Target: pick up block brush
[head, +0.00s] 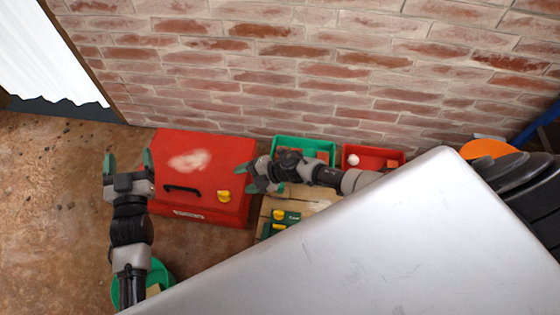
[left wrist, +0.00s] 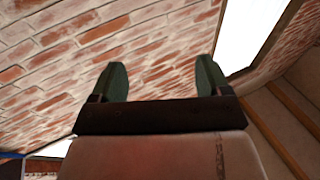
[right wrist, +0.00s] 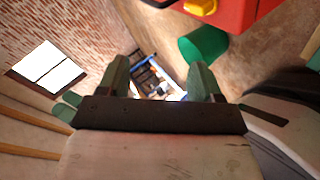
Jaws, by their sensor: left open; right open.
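I cannot make out a block brush for certain in any view. My left gripper (head: 128,163) is open and empty, in front of the left side of the red toolbox in the head view; its fingers point at the brick wall in the left wrist view (left wrist: 160,72). My right gripper (head: 247,175) is open over the right edge of the toolbox, beside the green bin. In the right wrist view its fingers (right wrist: 160,75) also stand apart with nothing between them.
The red toolbox (head: 215,160) has a black handle and yellow latch. A green bin (head: 305,143) and a red bin (head: 398,156) stand along the wall. Green-and-yellow items (head: 285,215) lie on wood. A green bucket (head: 160,274) is at lower left. My grey body hides the lower right.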

